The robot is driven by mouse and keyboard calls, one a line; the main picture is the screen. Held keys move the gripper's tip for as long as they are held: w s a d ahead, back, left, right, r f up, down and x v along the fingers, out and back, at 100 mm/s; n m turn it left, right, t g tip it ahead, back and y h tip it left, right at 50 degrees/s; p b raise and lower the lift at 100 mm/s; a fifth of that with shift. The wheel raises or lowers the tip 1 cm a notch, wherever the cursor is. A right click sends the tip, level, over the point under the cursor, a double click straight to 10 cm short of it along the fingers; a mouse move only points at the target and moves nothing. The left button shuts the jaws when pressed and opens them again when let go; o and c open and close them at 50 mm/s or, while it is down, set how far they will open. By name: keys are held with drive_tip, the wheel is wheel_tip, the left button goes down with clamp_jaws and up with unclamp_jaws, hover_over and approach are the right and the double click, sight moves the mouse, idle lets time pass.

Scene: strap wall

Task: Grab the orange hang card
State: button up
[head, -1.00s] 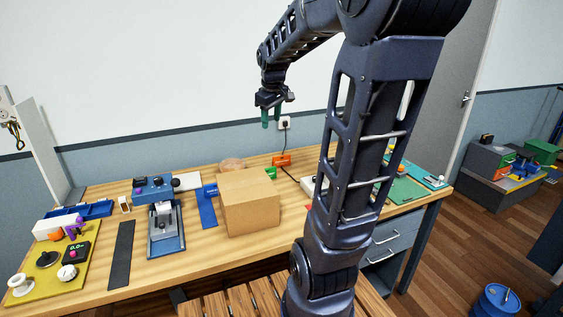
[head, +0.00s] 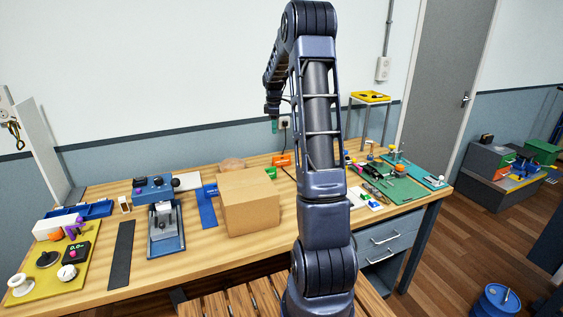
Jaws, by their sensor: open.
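No other orange piece on the bench is clearly a card. My gripper (head: 274,125) is open and empty, pointing down in front of the wall. In the picture it is above and slightly left of the orange item, apart from it. Only part of its teal fingers shows.
A cardboard box (head: 249,203) stands mid-bench in front of the orange item. A green item (head: 269,173) and a blue piece (head: 208,206) are near it. A yellow-topped stand (head: 371,97) and a green mat (head: 404,192) are at the right.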

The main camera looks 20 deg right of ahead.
sight(280, 160)
drive_tip(key=w+d+f+n, duration=0.1)
drive_tip(key=w+d+f, duration=0.1)
drive_tip(key=w+f, duration=0.1)
drive_tip(key=w+d+f+n, duration=0.1)
drive_tip(key=w+d+f, duration=0.1)
drive_tip(key=f, duration=0.3)
drive_tip(key=w+d+f+n+g, duration=0.1)
drive_tip(key=w+d+f, duration=0.1)
drive_tip(key=f, duration=0.3)
drive_tip(key=shift+w+d+n, duration=0.3)
drive_tip(key=shift+w+d, duration=0.1)
drive_tip(key=shift+w, duration=0.4)
wheel_tip(280, 160, down, 6)
drive_tip(key=shift+r, duration=0.1)
drive_tip(key=f, duration=0.4)
drive_tip(key=shift+w+a+f, duration=0.15)
drive_tip(key=shift+a, duration=0.25)
drive_tip(key=shift+f, duration=0.5)
clamp_jaws()
